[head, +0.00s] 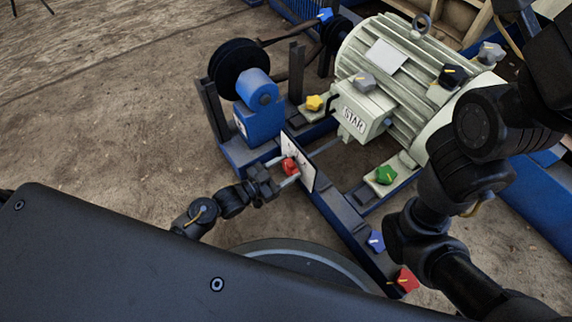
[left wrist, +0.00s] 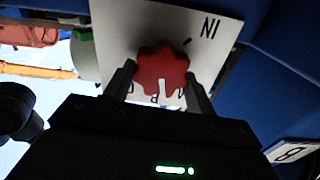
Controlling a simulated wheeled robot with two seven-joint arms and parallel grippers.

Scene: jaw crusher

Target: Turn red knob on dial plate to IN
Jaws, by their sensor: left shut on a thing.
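The red knob (head: 289,166) sits on the white dial plate (head: 304,168), which stands upright on the blue frame. It also shows in the left wrist view (left wrist: 162,68), lobed, with a pale mark on its lower side. The IN lettering (left wrist: 209,28) is at the plate's upper right, upside down in that view, with a short black tick beside the knob. Other letters below the knob are partly hidden. My left gripper (head: 283,174) is shut on the red knob, one finger on each side, also in the left wrist view (left wrist: 160,82). My right gripper is not in view.
A big pale motor (head: 400,75) stands behind the plate. Nearby are yellow (head: 314,103), green (head: 386,174) and blue (head: 376,241) knobs, and another red knob (head: 405,279) at the lower right. A black pulley (head: 238,68) stands at the left. The floor at left is clear.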

